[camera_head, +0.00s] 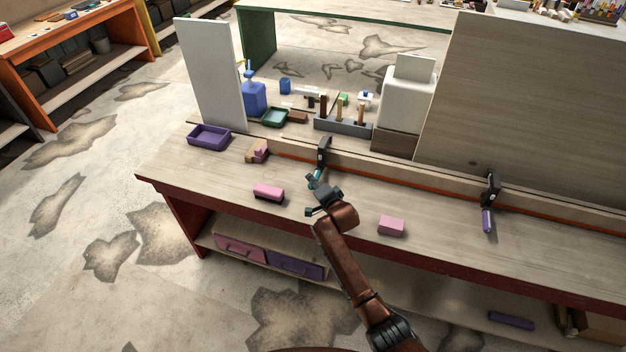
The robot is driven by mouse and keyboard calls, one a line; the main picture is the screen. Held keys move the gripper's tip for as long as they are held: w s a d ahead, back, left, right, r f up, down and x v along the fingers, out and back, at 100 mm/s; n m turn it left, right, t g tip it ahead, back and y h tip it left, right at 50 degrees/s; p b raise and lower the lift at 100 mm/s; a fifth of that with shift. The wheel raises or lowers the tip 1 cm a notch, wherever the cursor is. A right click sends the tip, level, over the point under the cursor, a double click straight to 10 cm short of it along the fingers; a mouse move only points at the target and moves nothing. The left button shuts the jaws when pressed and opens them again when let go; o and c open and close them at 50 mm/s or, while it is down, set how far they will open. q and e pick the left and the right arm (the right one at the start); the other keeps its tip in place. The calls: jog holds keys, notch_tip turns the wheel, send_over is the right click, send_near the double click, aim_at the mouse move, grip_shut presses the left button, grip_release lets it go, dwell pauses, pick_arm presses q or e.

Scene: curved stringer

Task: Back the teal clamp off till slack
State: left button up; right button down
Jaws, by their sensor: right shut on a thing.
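The teal clamp (323,151) sits on the long pale strip along the bench, left of the middle of the view. It has a dark upright body, and its teal handle (315,179) hangs down toward the bench front. My right gripper (313,187) is shut on the teal handle at its lower end, and its fingers hide part of it. Whether the clamp's jaw presses on the strip is too small to tell. My left gripper is not in view.
A purple-handled clamp (490,190) sits further right on the same strip. A pink block (391,225) and a pink-and-black block (268,192) lie on the bench (440,241). A purple tray (209,137) is at the left end. A tall wooden panel (530,120) stands behind.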

jog(key=shift+a+r+n+g+h+p, duration=0.15)
jog(key=shift+n+g+h+p, duration=0.45)
jog(key=shift+p, duration=0.65)
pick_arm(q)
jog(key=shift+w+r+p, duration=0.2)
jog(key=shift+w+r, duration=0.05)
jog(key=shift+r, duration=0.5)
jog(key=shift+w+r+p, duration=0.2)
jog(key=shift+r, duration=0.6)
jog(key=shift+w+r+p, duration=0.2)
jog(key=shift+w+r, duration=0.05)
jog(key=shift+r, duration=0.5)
pick_arm(e)
jog(key=shift+f+n+g+h, duration=0.2)
jog(key=shift+n+g+h, duration=0.25)
jog(key=shift+h, duration=0.25)
jog(key=shift+f, duration=0.1)
jog(key=shift+d, duration=0.2)
jog(key=c, duration=1.7)
grip_release()
jog(key=shift+v, duration=3.8)
